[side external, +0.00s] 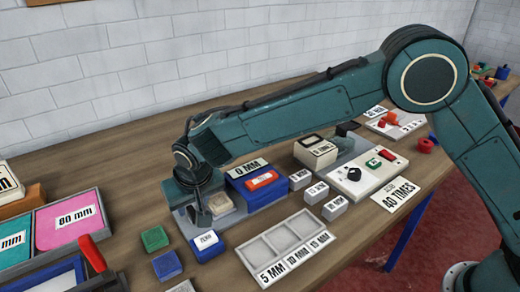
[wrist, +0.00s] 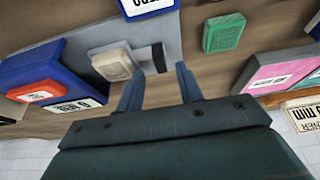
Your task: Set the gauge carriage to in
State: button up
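My gripper (side external: 200,214) points down over the left end of a grey plate (side external: 183,220). In the wrist view my gripper (wrist: 158,70) has its two fingers apart, with a gap between them. A small dark upright piece (wrist: 158,57) on the plate shows just beyond the gap; I cannot tell whether it is between the fingertips. A beige block (side external: 221,203) sits on the same plate beside the gripper, and it also shows in the wrist view (wrist: 114,65). No part is labelled as the gauge carriage, so I cannot tell which piece it is.
A blue box (side external: 236,190) marked 0 MM, with a red block (side external: 262,180), stands right of the plate. A white-topped blue block (side external: 207,245) and a green block (side external: 154,238) lie in front. An empty grey tray (side external: 290,240) lies front right. Colored bins (side external: 72,218) stand left.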

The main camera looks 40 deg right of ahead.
aim_at(192, 211)
jog(key=shift+x, duration=1.85)
grip_shut()
